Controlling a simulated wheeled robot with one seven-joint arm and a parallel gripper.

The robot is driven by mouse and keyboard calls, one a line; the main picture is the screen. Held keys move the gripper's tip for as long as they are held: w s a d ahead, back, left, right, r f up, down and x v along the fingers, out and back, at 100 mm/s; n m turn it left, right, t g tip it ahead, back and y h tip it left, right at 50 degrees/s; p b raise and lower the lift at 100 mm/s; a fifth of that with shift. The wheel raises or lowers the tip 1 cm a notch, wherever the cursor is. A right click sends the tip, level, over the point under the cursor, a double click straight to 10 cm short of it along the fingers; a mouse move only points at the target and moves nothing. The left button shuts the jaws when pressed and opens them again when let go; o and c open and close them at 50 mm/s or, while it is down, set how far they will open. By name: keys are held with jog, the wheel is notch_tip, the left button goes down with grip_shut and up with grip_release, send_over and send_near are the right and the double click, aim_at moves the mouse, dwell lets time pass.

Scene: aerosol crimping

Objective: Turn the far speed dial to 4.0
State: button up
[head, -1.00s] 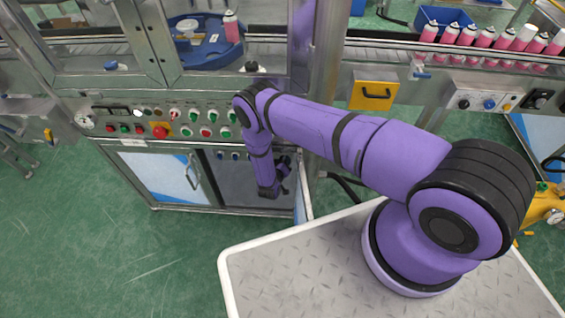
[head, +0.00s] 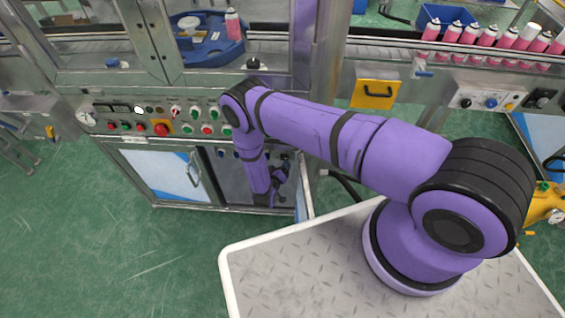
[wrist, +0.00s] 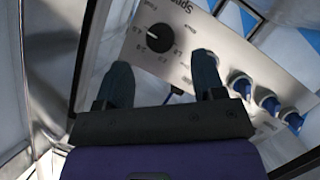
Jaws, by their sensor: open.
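In the wrist view a black round dial (wrist: 159,38) sits on a pale panel with printed speed text and a number scale around it. In the head view my gripper (head: 283,172) is at the open cabinet under the control panel, and the dial is hidden.
Several blue-and-black knobs (wrist: 268,101) run along the same panel, right of my gripper. In the head view an open cabinet door (head: 303,187) stands close on the gripper's right. A control panel (head: 187,128) with buttons lies above left.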

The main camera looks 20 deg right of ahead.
jog(key=shift+v, duration=2.55)
